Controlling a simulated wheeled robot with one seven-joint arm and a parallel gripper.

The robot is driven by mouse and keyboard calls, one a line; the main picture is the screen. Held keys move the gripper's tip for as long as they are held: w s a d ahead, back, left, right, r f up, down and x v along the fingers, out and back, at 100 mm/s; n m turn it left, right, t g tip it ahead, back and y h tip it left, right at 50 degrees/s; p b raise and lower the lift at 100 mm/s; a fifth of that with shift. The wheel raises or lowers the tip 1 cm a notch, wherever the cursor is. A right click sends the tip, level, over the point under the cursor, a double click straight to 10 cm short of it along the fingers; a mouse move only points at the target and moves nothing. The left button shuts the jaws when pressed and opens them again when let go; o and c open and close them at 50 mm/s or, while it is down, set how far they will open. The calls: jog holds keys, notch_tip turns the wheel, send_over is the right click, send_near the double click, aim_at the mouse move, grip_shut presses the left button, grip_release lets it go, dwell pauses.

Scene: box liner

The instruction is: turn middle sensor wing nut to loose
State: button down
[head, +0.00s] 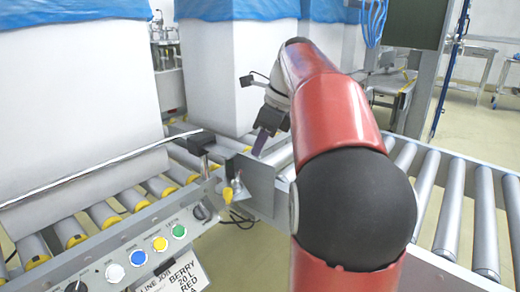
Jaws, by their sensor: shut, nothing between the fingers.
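A black sensor (201,142) sits on a post at the near rail of the conveyor, left of my gripper. A small yellow piece (228,195), which looks like a wing nut, is on a bracket below and right of it; its exact angle is too small to tell. My gripper (259,149) points downward above the rail, up and to the right of the yellow piece and apart from it. Its dark purple fingers look shut with nothing between them. My red arm hides the area behind and right of the gripper. I cannot tell other sensor wing nuts apart.
A grey control panel (128,262) with coloured buttons and a label (181,278) fills the front left. White cartons with blue liners (218,70) stand on the rollers behind. A grey metal plate (261,186) stands beside the bracket. Empty rollers (453,215) lie at right.

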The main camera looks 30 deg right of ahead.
aim_at(239, 170)
jog(key=b+x, duration=0.1)
jog(key=x, duration=0.6)
jog(key=shift+b, duration=0.35)
jog(key=shift+r+p, duration=0.15)
jog(key=shift+p, duration=0.15)
jog(key=n+p, duration=0.1)
jog(key=w+n+p, duration=0.1)
jog(key=p, duration=0.1)
jog(key=shift+a+r+g, duration=0.2)
jog(key=shift+a+g, duration=0.1)
jog(key=n+p, duration=0.1)
jog(key=p, duration=0.1)
jog(key=n+g+p, duration=0.1)
jog(key=p, duration=0.1)
jog(key=shift+w+a+n+y, duration=0.1)
jog(key=shift+w+n+y, duration=0.2)
jog(key=shift+y, duration=0.1)
jog(key=shift+w+f+p, duration=0.1)
jog(key=shift+p, duration=0.7)
jog(key=shift+w+p, duration=0.1)
jog(key=shift+p, duration=0.25)
